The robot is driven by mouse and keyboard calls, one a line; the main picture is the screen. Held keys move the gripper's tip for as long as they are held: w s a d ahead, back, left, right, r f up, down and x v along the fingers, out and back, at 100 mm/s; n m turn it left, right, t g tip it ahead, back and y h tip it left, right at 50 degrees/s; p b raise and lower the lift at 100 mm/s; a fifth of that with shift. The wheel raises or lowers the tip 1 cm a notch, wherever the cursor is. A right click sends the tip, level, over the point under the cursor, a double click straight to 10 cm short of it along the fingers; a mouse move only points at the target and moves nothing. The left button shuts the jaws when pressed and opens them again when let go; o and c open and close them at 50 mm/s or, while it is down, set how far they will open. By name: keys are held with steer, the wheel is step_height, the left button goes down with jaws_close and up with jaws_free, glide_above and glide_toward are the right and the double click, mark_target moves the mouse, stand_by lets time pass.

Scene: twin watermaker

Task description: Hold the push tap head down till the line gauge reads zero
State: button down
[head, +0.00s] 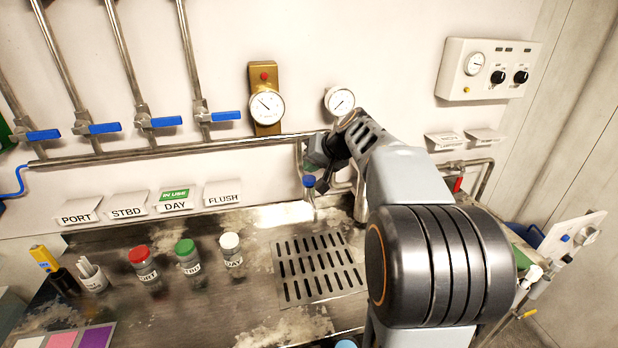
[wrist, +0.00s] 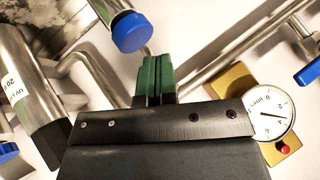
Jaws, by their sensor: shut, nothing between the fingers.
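The push tap head is a blue cap (head: 309,181) on a metal tap over the drain end of the bench. In the wrist view the blue cap (wrist: 132,30) shows just beyond and left of my fingertips. My gripper (head: 322,186) is shut and empty, its green fingers (wrist: 156,75) together beside the cap; I cannot tell whether they touch it. A round gauge (head: 267,107) sits on a brass plate with a red button; it also shows upside down in the wrist view (wrist: 271,115). A second gauge (head: 340,101) is by my wrist. Neither needle reads clearly.
A slotted drain (head: 319,267) lies below the tap. Bottles with red (head: 139,254), green (head: 186,247) and white (head: 230,241) caps stand left of it. Pipes with blue valve handles (head: 159,122) run along the wall. A control box (head: 489,69) hangs at right.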

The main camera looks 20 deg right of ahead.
mark_target(311, 177)
steer(key=shift+r, duration=0.1)
steer(key=shift+r+p, duration=1.85)
steer(key=shift+r, duration=0.65)
steer(key=shift+f, duration=0.1)
steer(key=s+a+f+n+g+h, duration=0.1)
steer(key=s+a+f, duration=0.2)
steer(key=s, duration=0.4)
steer(key=s+a+f+n+g+h, duration=0.1)
steer(key=s+a+f, duration=0.3)
steer(key=s+f, duration=0.2)
steer(key=s+a+f+n+g+h, duration=0.1)
steer(key=s+a+f, duration=0.3)
steer(key=s, duration=0.5)
steer(key=shift+f+n+g+h, duration=0.3)
steer(key=shift+n+g+h, duration=0.1)
steer(key=shift+n+g, duration=0.2)
